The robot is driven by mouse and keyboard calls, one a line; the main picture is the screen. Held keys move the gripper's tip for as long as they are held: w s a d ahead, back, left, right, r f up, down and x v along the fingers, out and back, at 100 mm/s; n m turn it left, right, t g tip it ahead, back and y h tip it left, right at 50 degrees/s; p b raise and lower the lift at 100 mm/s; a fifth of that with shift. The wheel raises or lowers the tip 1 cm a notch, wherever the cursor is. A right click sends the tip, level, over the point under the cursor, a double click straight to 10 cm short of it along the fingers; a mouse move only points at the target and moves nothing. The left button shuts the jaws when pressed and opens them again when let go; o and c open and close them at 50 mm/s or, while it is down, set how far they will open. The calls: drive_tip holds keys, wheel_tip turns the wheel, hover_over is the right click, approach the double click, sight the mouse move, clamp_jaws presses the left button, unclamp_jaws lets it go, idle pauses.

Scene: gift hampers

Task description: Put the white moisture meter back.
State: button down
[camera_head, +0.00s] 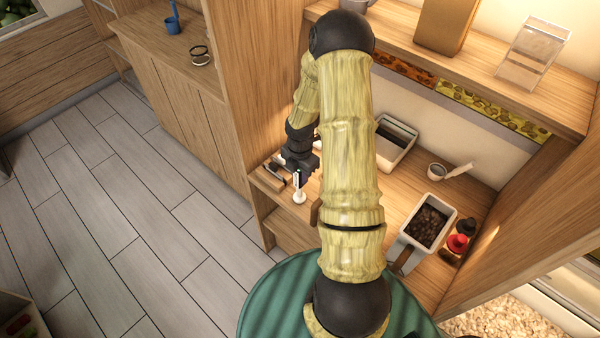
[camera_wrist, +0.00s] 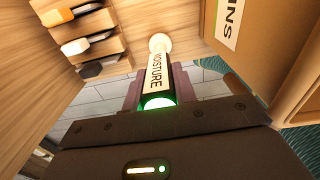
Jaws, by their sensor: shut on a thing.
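The white moisture meter (camera_head: 299,194) hangs from my gripper (camera_head: 299,178) in the head view, near the left front edge of the wooden shelf. In the wrist view, the meter (camera_wrist: 154,73) lies between the two fingers of my gripper (camera_wrist: 157,90), which is shut on it. Its label reads "MOISTURE"; it has a round white end and a green glow at the end near the palm. A wooden rack (camera_wrist: 97,48) with several handled tools, one orange, is at the upper left of the wrist view. My arm hides part of the shelf.
A box with a partly readable label (camera_wrist: 228,24) is close on the right in the wrist view. On the shelf stand a white tray (camera_head: 397,140), a small cup (camera_head: 436,171), a bin of dark pieces (camera_head: 428,222) and red-and-black items (camera_head: 459,242). An upper shelf (camera_head: 480,70) overhangs.

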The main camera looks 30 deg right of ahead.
drive_tip(key=shift+f, duration=0.1)
drive_tip(key=c, duration=1)
unclamp_jaws()
drive_tip(key=shift+c, duration=0.2)
wheel_tip(320, 180, up, 17)
drive_tip(key=b, duration=0.1)
drive_tip(key=shift+r, duration=0.2)
drive_tip(key=shift+a, duration=0.1)
